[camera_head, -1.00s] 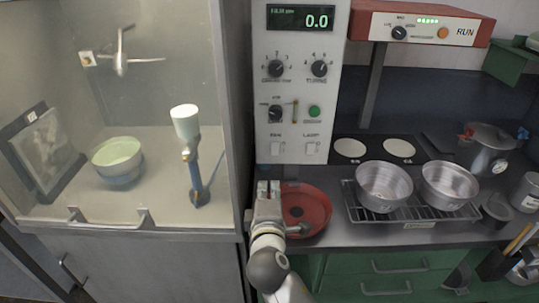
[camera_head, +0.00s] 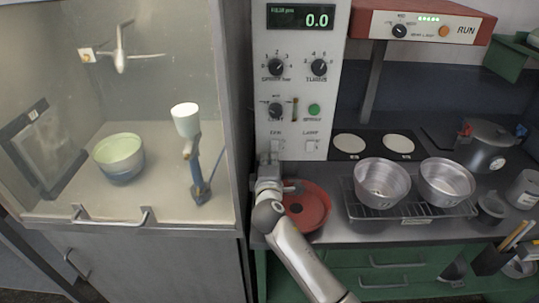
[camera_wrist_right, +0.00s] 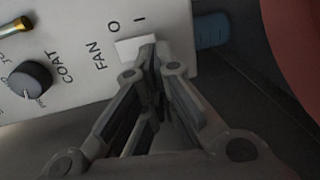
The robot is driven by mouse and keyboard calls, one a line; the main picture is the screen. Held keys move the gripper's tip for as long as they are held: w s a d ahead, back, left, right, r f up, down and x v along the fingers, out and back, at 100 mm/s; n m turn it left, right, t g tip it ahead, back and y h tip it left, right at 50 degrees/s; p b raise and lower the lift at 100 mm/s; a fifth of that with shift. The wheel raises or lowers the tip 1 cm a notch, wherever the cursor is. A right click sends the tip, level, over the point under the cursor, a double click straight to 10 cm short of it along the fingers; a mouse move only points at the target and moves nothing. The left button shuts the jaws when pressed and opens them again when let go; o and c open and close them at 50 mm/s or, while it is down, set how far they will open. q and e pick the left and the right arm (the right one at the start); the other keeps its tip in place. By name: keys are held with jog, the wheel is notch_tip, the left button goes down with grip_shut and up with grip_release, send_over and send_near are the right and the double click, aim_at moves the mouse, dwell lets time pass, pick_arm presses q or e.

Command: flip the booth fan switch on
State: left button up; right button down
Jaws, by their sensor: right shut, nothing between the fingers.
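The white fan switch (camera_head: 276,146) sits low on the left of the pale control panel (camera_head: 262,95). In the right wrist view the fan switch (camera_wrist_right: 128,46) is a white rocker beside the word FAN, with O and I marks along it. My right gripper (camera_head: 268,160) is shut and empty, just below the switch. In the right wrist view its fingertips (camera_wrist_right: 151,50) are together at the I end of the switch and cover part of it. I cannot tell whether they touch. My left gripper is out of view.
The lamp switch (camera_head: 310,147) is right of the fan switch. Two metal pots (camera_head: 381,184) stand on a rack.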

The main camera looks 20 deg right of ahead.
jog(key=shift+x, duration=0.9)
jog(key=f+b, duration=0.1)
jog(key=b, duration=0.2)
jog(key=shift+w+t, duration=0.15)
jog(key=shift+t, duration=0.15)
jog(key=shift+r+p, duration=0.35)
jog(key=shift+r, duration=0.1)
jog(key=shift+w, duration=0.1)
jog(key=shift+f, duration=0.1)
